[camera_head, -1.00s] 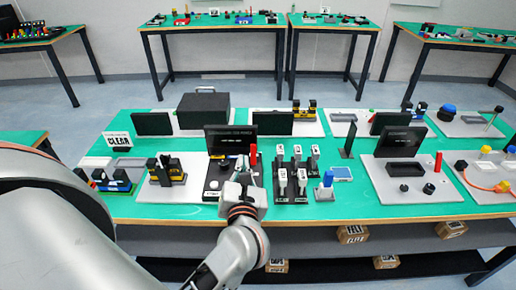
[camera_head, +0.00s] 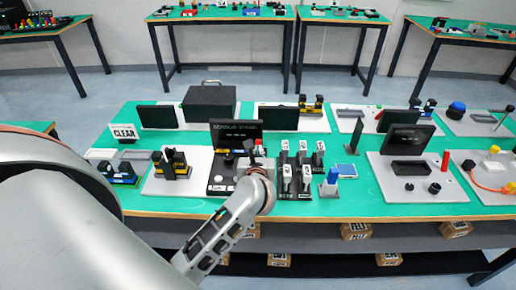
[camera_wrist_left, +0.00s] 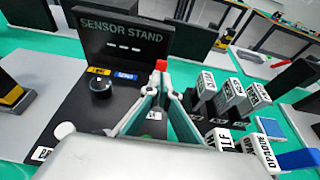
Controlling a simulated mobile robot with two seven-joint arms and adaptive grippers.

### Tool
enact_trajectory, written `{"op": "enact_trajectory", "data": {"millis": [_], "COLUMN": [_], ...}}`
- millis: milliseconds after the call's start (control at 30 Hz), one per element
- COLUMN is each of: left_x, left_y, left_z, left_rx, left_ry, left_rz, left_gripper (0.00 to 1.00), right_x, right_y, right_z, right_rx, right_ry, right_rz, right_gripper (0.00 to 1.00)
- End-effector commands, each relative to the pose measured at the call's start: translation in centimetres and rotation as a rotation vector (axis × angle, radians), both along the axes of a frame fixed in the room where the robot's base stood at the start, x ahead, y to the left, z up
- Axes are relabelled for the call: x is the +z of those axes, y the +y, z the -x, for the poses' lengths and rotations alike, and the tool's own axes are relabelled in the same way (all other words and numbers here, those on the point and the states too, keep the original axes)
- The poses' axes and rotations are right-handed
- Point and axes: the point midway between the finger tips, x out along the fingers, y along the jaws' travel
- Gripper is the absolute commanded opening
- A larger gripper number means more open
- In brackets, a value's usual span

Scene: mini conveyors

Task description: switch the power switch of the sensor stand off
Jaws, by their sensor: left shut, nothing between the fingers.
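The sensor stand has a black base (camera_wrist_left: 100,112) and an upright black screen (camera_wrist_left: 125,38) reading "SENSOR STAND" with dashes; the screen also shows in the head view (camera_head: 236,133). On the base are a black knob (camera_wrist_left: 101,87) and a round white knob or button (camera_wrist_left: 64,130). A red-topped part (camera_wrist_left: 160,64) shows just beyond the fingertips. My left gripper (camera_wrist_left: 160,85) is shut and empty over the right side of the base; in the head view it (camera_head: 258,158) is partly hidden. Contact cannot be told. I cannot make out which part is the power switch. My right gripper is not in view.
A black box (camera_head: 209,104) stands behind. A blue-topped part (camera_head: 332,177) is farther right.

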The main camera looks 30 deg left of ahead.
Motion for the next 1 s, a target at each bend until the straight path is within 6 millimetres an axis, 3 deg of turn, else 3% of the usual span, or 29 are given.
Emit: {"op": "enact_trajectory", "data": {"millis": [200,600,833,1000], "left_x": [-0.6,-0.7,-0.9,-0.8], "left_y": [1.0,1.1,2.1,2.3], "left_z": [-1.6,-1.8,-3.5,-3.5], "left_rx": [0.001,0.0,-0.001,0.0], "left_ry": [-0.001,0.0,-0.001,-0.002], "left_rz": [-0.001,-0.001,-0.003,-0.004], "left_gripper": [0.0,0.0,0.0,0.0], "right_x": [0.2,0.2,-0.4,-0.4], "right_y": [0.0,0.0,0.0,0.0], "right_z": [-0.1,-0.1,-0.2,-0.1], "right_rx": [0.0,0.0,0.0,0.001], "right_ry": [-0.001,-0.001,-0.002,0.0], "right_rz": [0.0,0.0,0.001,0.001], "right_gripper": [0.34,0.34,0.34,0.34]}}
